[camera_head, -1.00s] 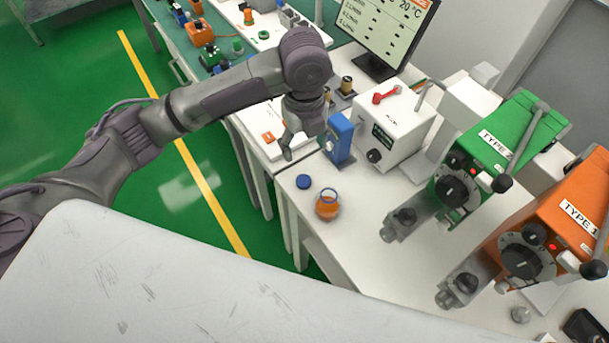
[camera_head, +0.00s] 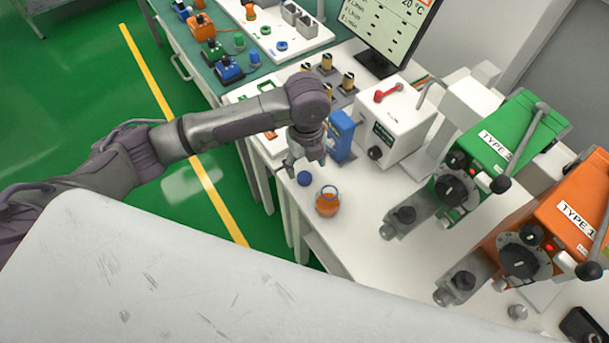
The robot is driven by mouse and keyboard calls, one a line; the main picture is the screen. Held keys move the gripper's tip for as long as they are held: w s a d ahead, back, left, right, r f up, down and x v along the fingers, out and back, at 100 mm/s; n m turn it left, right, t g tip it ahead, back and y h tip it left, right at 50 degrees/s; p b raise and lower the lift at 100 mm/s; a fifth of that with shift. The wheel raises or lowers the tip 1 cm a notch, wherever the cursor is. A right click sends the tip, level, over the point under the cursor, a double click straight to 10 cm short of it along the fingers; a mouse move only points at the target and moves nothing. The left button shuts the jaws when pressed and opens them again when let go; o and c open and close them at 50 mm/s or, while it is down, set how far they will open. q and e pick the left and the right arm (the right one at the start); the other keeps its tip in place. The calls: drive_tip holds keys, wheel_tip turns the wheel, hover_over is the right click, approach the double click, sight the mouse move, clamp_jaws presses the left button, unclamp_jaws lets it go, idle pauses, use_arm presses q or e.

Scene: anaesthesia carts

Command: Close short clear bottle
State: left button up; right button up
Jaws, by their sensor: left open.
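A short rounded bottle (camera_head: 327,204) stands on the white table. It looks orange, with a blue ring at its open mouth. A blue cap (camera_head: 304,179) lies on the table just to the left of the bottle, apart from it. My left gripper (camera_head: 304,167) points down, open and empty, just behind and above the cap. It partly hides the table there. Whether a finger touches the cap I cannot tell. My right gripper is not in view.
A blue device (camera_head: 341,135) and a white box with a knob (camera_head: 396,128) stand right behind my left gripper. A green machine (camera_head: 497,148) and an orange machine (camera_head: 552,232) fill the right. The white table (camera_head: 360,235) is clear around the bottle's front.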

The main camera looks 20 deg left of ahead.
sight(305, 177)
use_arm(q)
wheel_tip(305, 177, down, 4)
drive_tip(key=shift+a+f+p, duration=0.1)
drive_tip(key=shift+a+p, duration=0.05)
drive_tip(key=shift+p, duration=0.65)
drive_tip(key=shift+f, duration=0.5)
drive_tip(key=c, duration=0.9)
